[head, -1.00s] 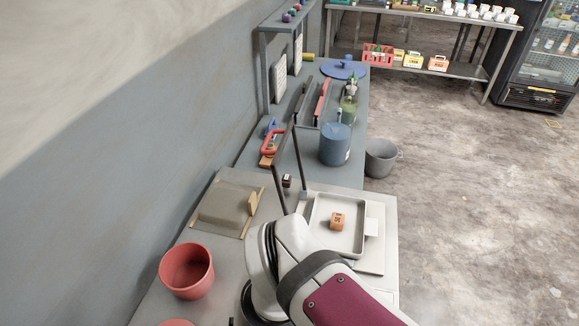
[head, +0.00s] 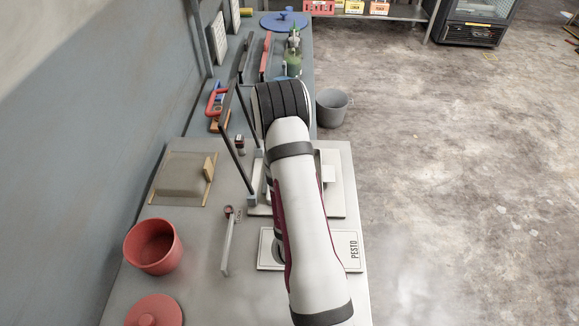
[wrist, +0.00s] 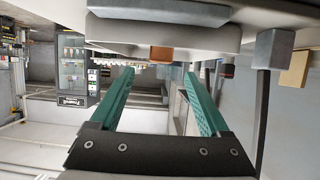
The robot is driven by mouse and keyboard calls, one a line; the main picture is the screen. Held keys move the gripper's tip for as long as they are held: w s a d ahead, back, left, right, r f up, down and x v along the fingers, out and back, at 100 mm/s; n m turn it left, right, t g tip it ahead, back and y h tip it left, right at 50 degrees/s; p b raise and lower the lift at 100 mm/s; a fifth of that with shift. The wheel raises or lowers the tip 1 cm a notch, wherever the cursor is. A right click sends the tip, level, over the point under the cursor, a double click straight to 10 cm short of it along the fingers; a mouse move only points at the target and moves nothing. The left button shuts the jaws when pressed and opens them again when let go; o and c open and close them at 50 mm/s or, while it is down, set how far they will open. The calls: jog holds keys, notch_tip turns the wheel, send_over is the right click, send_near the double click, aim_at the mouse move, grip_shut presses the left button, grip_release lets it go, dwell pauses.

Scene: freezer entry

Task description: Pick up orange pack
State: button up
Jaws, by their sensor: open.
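The orange pack (wrist: 161,53) shows in the wrist view as a small orange-brown block against the pale tray (wrist: 215,38). It appears just above and beyond the gap between my fingertips, with no visible contact. My gripper (wrist: 160,72) is open, its two teal fingers spread with nothing between them. In the head view my arm covers the pack and the gripper. Only parts of the white tray (head: 338,204) show beside my arm there.
A red pot (head: 152,247), a red lid (head: 155,311) and a grey covered dish (head: 186,178) stand on the counter's left. A "PESTO" board (head: 353,252) lies partly under my arm. A thin dark frame (head: 233,150) rises beside the arm. A grey bucket (head: 331,108) stands on the floor.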

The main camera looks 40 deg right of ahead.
jog(key=x, duration=0.6)
jog(key=shift+w+d, duration=0.1)
jog(key=shift+w, duration=0.1)
grip_shut()
